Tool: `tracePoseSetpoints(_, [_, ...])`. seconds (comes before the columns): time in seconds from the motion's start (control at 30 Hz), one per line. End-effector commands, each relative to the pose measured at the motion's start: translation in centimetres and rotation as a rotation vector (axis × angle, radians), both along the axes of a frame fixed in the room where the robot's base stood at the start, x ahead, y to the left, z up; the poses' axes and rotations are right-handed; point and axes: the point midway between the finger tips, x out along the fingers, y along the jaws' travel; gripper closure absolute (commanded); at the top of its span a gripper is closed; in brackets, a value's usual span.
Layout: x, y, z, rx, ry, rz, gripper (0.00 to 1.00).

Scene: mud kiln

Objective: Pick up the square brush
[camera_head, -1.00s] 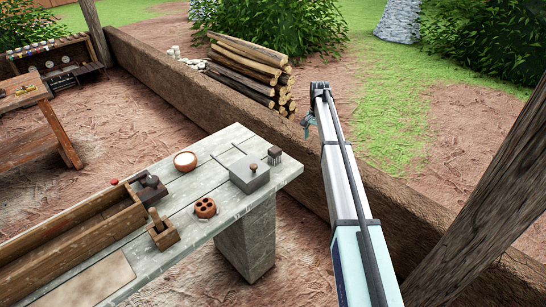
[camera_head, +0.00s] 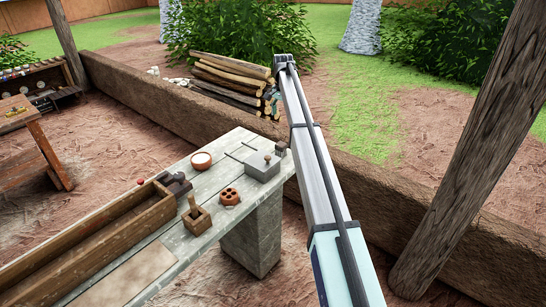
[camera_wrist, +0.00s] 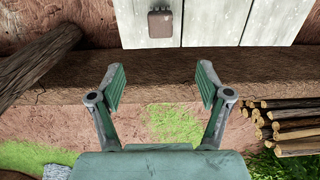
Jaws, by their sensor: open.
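The square brush (camera_head: 281,149) stands at the far right end of the grey table, partly hidden by my arm's edge in the head view. In the wrist view the brush (camera_wrist: 160,24) shows from above as a brown square block with dark bristles along one edge, near the top of the picture on pale planks. My gripper (camera_wrist: 160,82) is open and empty, its two green-padded fingers spread apart over the low mud wall. The brush lies beyond the fingertips, roughly centred between them, and apart from them. In the head view my gripper is mostly hidden by the arm.
A mud wall (camera_head: 150,105) and stacked logs (camera_head: 228,80) lie behind.

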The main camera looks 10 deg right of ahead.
Motion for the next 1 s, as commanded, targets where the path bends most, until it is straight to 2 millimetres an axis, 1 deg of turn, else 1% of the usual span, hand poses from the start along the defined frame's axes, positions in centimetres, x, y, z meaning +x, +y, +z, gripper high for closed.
tracePoseSetpoints(0.17, [-0.1, 0.0, -1.9, 0.0, 0.003, 0.0, 0.23])
tracePoseSetpoints(0.5, [-0.1, 0.0, -8.5, 0.0, 0.003, 0.001, 0.23])
tracePoseSetpoints(0.63, [-0.1, 0.0, -10.5, 0.0, 0.001, 0.001, 0.23])
tracePoseSetpoints(0.73, [-0.1, 0.0, -11.5, 0.0, 0.001, 0.001, 0.23])
tracePoseSetpoints(1.0, [-0.1, 0.1, -12.7, 0.0, 0.001, 0.001, 0.23])
